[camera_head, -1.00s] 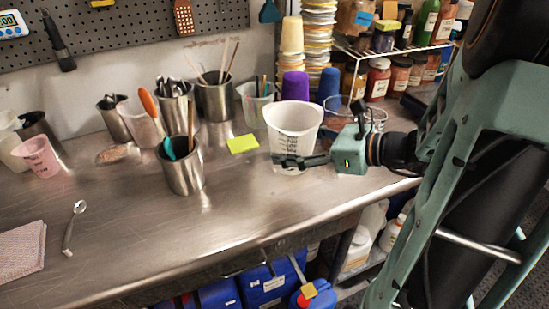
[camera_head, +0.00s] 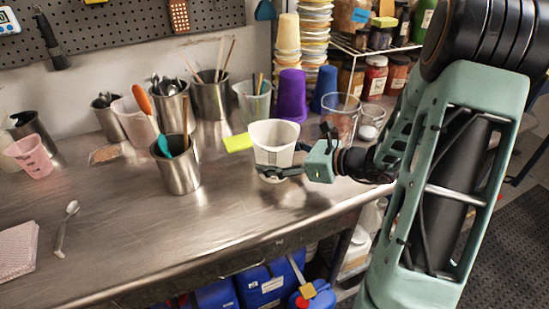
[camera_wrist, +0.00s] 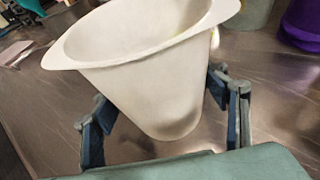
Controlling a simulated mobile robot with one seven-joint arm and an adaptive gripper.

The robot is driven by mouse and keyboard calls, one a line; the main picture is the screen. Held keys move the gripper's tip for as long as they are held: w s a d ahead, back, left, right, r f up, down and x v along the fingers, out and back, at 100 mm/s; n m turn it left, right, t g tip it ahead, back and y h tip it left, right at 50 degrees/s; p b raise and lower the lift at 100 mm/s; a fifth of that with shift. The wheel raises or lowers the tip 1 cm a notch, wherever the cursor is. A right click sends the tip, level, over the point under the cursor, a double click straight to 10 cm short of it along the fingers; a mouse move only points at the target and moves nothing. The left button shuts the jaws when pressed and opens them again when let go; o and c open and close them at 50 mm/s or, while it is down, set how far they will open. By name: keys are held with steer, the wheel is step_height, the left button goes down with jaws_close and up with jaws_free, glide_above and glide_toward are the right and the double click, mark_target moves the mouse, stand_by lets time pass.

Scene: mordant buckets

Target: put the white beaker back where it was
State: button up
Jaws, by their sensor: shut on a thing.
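The white beaker (camera_head: 273,143) is upright over the steel worktop, right of the yellow-green note and in front of the purple cup. My gripper (camera_head: 278,172) reaches in from the right and is shut on the beaker's lower part. In the wrist view the white beaker (camera_wrist: 145,60) fills the upper middle, its wide rim toward the camera, with the fingers of my gripper (camera_wrist: 165,118) on either side. I cannot tell whether its base touches the worktop.
A steel cup with tools (camera_head: 178,172) stands to the left. The yellow-green note (camera_head: 237,143) lies close beside the beaker. A purple cup (camera_head: 292,96), a blue cup (camera_head: 325,88) and a clear glass beaker (camera_head: 341,118) stand behind. The front worktop (camera_head: 130,235) is mostly clear.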

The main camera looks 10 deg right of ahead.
steer(key=shift+r, duration=0.1)
steer(key=o, duration=1.9)
steer(key=p+v, duration=0.1)
steer(key=v, duration=1.1)
